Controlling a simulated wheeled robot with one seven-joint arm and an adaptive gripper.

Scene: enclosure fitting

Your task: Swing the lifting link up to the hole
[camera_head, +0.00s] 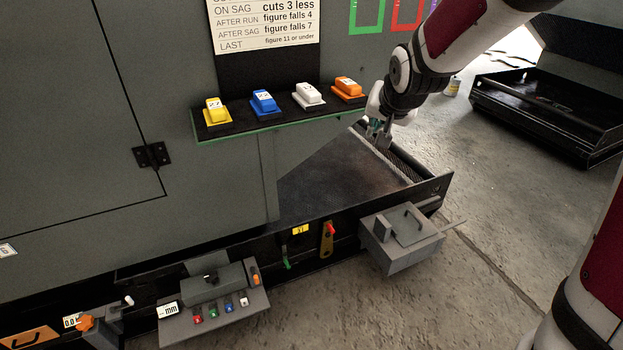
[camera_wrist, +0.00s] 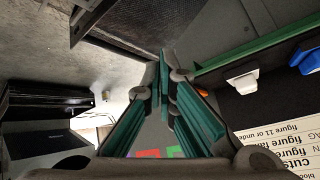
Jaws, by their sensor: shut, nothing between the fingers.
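My gripper (camera_head: 376,131) is shut and empty, above the far right part of the dark tray-like bed (camera_head: 325,180). In the wrist view my gripper (camera_wrist: 164,75) shows its green-padded fingers meeting at the tips. On the front rail below the bed hangs a short yellow bar with a red top (camera_head: 327,240). A thin green lever (camera_head: 286,255) hangs to its left, under a small yellow label. I cannot tell for sure which of these is the lifting link, and no hole is clear. My gripper is well apart from both.
A shelf (camera_head: 240,132) carries yellow, blue, white and orange blocks on the grey enclosure. A grey box with a handle (camera_head: 400,238) juts from the front rail. A control panel (camera_head: 215,306) stands lower left. A black bin (camera_head: 550,115) lies at right; the floor between is clear.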

